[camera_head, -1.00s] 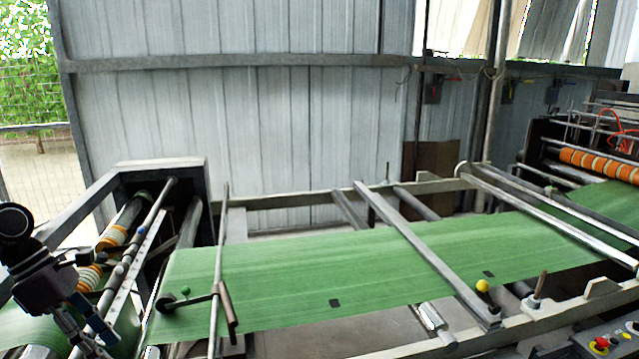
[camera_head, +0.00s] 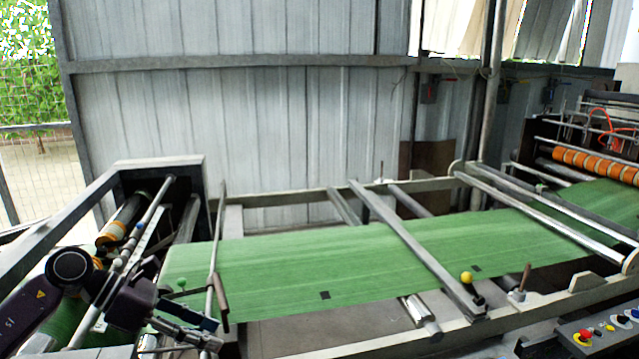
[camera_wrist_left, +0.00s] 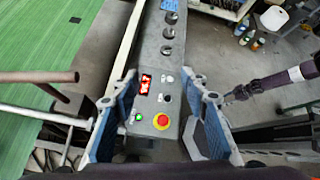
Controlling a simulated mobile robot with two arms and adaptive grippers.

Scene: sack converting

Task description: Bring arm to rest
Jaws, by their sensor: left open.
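My left gripper (camera_head: 212,336) is in the lower left of the head view, in front of the green woven sheet's (camera_head: 380,265) near left corner. It is open, with nothing between its fingers. In the left wrist view its two blue-grey fingers (camera_wrist_left: 163,82) stand wide apart above a grey control panel (camera_wrist_left: 152,100), which shows between them. A dark arm, seemingly my right one, comes in from the right edge of that view. Its small gripper end (camera_wrist_left: 232,96) is too small to read. My right arm is not in the head view.
A thin rod with a brown handle (camera_head: 221,297) stands close beside the left gripper. The roller frame (camera_head: 160,170) is behind it at left. A button box (camera_head: 600,335) is at lower right. Bottles (camera_wrist_left: 272,17) stand on the floor in the wrist view.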

